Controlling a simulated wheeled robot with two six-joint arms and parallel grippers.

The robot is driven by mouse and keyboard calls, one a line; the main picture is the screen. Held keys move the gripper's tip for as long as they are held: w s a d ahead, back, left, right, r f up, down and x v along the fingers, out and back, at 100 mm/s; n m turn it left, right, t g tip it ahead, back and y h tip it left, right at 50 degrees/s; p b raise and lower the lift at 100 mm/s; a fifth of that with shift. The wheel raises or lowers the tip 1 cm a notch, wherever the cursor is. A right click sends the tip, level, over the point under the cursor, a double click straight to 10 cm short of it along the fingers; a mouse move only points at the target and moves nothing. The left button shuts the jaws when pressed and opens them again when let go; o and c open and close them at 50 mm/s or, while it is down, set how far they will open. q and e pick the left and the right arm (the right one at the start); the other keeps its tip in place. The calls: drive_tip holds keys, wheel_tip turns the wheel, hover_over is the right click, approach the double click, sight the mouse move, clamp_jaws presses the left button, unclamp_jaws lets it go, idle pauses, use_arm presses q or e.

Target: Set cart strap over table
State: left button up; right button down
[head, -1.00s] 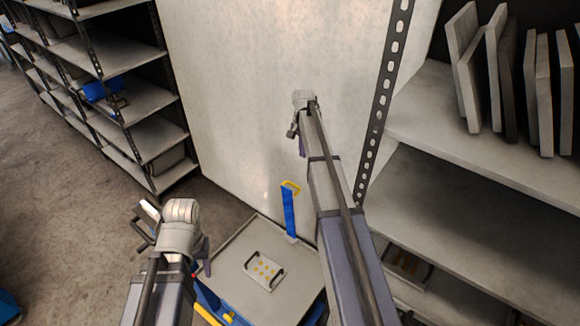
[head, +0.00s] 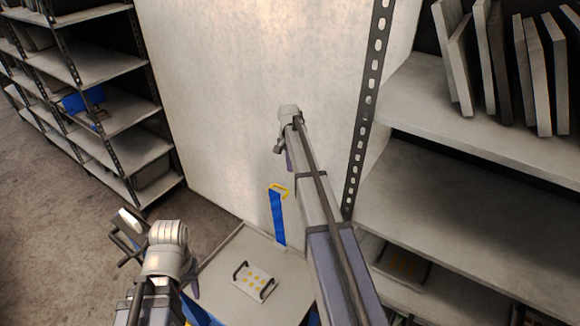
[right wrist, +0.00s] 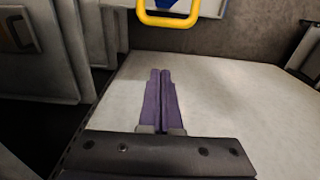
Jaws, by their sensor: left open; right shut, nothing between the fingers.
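The cart strap (head: 278,218) is a blue upright band with a yellow hook-shaped end (head: 279,188), standing at the back edge of the grey cart table (head: 221,268). In the right wrist view, the yellow loop (right wrist: 168,21) shows at the top, beyond my fingertips and apart from them. My right gripper (head: 289,161) is above the strap, partly hidden by its arm; its purple fingers (right wrist: 161,73) are shut and empty. My left gripper (head: 194,288) is at the cart's left side, open, its fingers mostly hidden behind its wrist.
A light plate with two dark handles and several yellow dots (head: 254,281) lies on the cart table. A tall pale panel (head: 245,90) stands behind the cart. Shelving (head: 440,190) with upright slabs is close on the right; another rack (head: 120,110) is at left.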

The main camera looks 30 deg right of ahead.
use_arm(q)
drive_tip(key=shift+f+b, duration=1.35)
drive_tip(key=shift+f, duration=0.55)
use_arm(e)
drive_tip(key=shift+s+a+f, duration=0.3)
drive_tip(key=shift+a+f, duration=0.25)
drive_tip(key=shift+f, duration=0.05)
drive_tip(key=shift+s+a+f, duration=0.35)
drive_tip(key=shift+a+f, duration=0.15)
drive_tip(key=shift+f, duration=0.15)
drive_tip(key=shift+s+a+f, duration=0.3)
drive_tip(key=shift+a+f, duration=0.25)
drive_tip(key=shift+f, duration=0.05)
